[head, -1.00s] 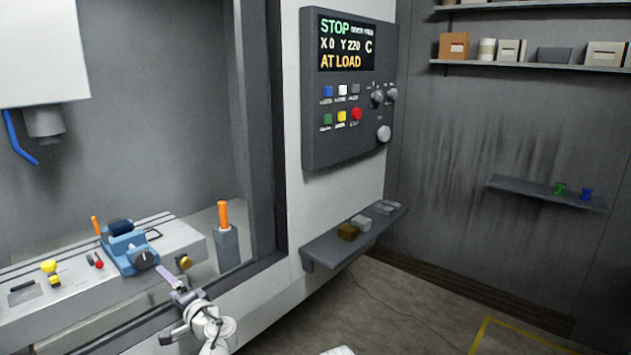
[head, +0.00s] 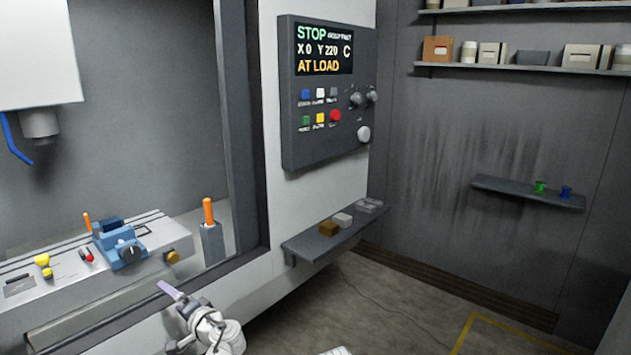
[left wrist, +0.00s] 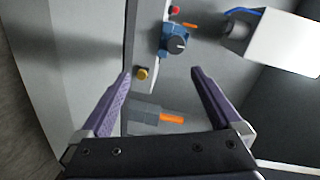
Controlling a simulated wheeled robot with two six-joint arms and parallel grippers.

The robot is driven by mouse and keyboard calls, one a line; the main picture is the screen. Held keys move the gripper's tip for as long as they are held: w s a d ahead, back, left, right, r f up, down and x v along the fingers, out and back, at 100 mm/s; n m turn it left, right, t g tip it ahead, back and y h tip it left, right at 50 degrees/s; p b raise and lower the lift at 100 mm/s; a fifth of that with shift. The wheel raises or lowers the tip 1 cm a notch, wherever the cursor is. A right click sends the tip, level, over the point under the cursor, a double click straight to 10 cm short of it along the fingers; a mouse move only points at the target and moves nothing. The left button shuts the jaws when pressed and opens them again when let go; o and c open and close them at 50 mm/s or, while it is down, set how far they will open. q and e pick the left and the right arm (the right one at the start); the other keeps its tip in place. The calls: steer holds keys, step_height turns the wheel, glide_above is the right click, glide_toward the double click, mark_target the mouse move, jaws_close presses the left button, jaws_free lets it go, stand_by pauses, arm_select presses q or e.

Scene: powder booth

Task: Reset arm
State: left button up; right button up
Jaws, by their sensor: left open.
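My left gripper (head: 184,298) is at the bottom of the head view, in front of the machine's sill and below the blue vise (head: 122,246). In the left wrist view its two purple fingers (left wrist: 160,85) are spread apart with nothing between the tips. The blue vise also shows past the fingertips in the left wrist view (left wrist: 174,42), apart from them. My right gripper is not clearly in view; only a small pale piece shows at the bottom edge of the head view.
An orange-handled tool stands in a grey holder (head: 212,243). A control panel (head: 328,95) reads "STOP" and "AT LOAD". A low shelf (head: 300,246) holds several small blocks. Floor to the right is open.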

arm_select(q)
steer(key=s+d+f+g+h+p, duration=0.4)
steer(key=s+d, duration=0.6)
steer(key=d, duration=0.4)
steer(key=s+d+f+g+h+p, duration=0.4)
steer(key=s+d+f+g+h, duration=0.2)
steer(key=s+d, duration=0.4)
steer(key=d+f+h, duration=0.1)
steer(key=d, duration=0.3)
steer(key=shift+d+n+h, duration=0.25)
steer(key=shift+n+h, duration=0.15)
